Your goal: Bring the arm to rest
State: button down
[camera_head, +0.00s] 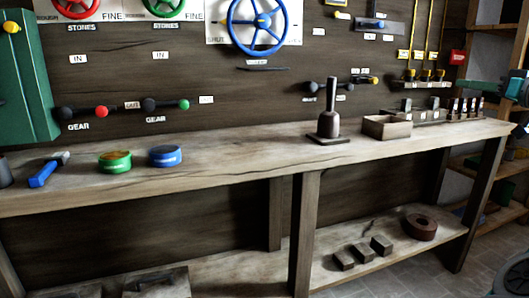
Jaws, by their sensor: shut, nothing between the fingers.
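My gripper is not in view, and I see no part that I can be sure is my arm. The long wooden workbench (240,166) runs across the view, with a dark wooden panel (200,60) behind it. A teal, jointed-looking shape (490,88) enters at the right edge, in front of the shelves; I cannot tell what it is.
On the bench are a blue-handled tool (45,172), a green tin (115,162), a blue tin (165,156), a dark upright post (329,115) and an open wooden box (387,128). The panel carries handwheels and levers. Grey floor (400,276) shows at lower right.

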jog(key=a+f+n+g+y, duration=0.1)
jog(key=a+f+g+y, duration=0.15)
jog(key=a, duration=0.95)
jog(key=a+f+g+y, duration=0.1)
jog(key=a+f+g, duration=0.3)
jog(key=a, duration=0.7)
jog(key=s+a+f+g+h, duration=0.1)
jog(key=s+a+f+g, duration=0.1)
jog(key=s+a+f, duration=0.4)
jog(key=s+a+f+g+h, duration=0.1)
jog(key=s+a+f+g, duration=0.3)
jog(key=a, duration=0.5)
jog(key=s+a+f+g+h, duration=0.3)
jog(key=s+f, duration=1.1)
jog(key=f, duration=0.1)
jog(key=s+d+f+m+g+h, duration=0.1)
jog(key=s+d+f+h, duration=0.1)
jog(key=s+f, duration=0.4)
jog(key=s+d+f+m+g+h, duration=0.1)
jog(key=s+d+f, duration=0.4)
jog(key=s, duration=0.8)
notch_tip(320, 180, down, 2)
jog(key=shift+d+f+m+g+h, duration=0.1)
jog(key=shift+d+m+g+h, duration=0.2)
jog(key=shift+g+h, duration=0.45)
